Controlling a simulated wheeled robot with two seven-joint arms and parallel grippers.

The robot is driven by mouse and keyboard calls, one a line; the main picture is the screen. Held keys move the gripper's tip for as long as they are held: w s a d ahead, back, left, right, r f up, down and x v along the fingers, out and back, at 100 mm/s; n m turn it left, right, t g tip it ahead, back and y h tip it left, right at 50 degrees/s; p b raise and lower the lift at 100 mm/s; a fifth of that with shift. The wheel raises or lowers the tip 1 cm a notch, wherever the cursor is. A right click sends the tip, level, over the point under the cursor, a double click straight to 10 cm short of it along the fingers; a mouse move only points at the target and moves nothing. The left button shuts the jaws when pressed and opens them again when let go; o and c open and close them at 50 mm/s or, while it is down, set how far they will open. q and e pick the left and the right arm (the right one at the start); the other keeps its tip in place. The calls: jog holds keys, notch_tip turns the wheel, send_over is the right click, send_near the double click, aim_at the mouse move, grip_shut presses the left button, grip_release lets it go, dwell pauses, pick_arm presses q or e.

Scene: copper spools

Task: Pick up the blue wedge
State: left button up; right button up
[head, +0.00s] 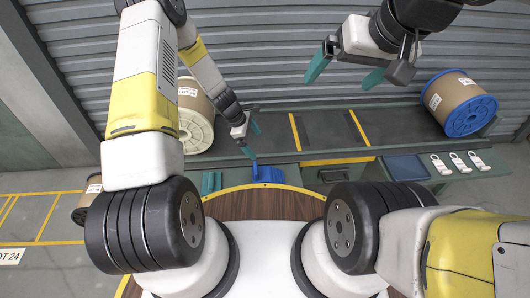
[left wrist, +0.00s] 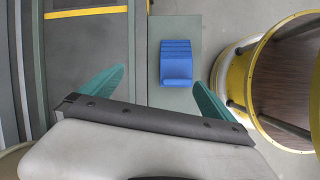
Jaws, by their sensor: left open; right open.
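The blue wedge (head: 267,174) has a ridged slope and sits on a grey-green shelf at the front edge of the workbench. In the left wrist view the whole wedge (left wrist: 177,63) is visible, ridged part at the top and smooth part below. My left gripper (head: 251,139) is open and empty, with its teal fingers above and slightly left of the wedge in the head view. In the left wrist view the wedge lies beyond the open fingers (left wrist: 158,77), nearer the right one. My right gripper (head: 346,73) is open and empty, high over the back of the bench.
A white-flanged spool (head: 194,130) stands behind my left arm, and a blue-flanged spool (head: 458,122) at the bench's right end. A dark blue mat (head: 406,168) and white tags (head: 459,162) lie front right. Small teal pieces (head: 211,182) stand left of the wedge. The bench middle is clear.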

aim_at(264, 173)
pick_arm(q)
jog(key=s+f+n, duration=0.1)
jog(key=f, duration=0.2)
jog(key=s+f+n, duration=0.1)
jog(key=f, duration=0.2)
jog(key=s+d+f, duration=0.1)
jog(key=f, duration=0.3)
jog(key=shift+d+f+n+g, duration=0.1)
jog(key=shift+n+g, duration=0.3)
jog(key=x, duration=0.8)
jog(key=shift+s+d, duration=0.1)
jog(key=c, duration=2)
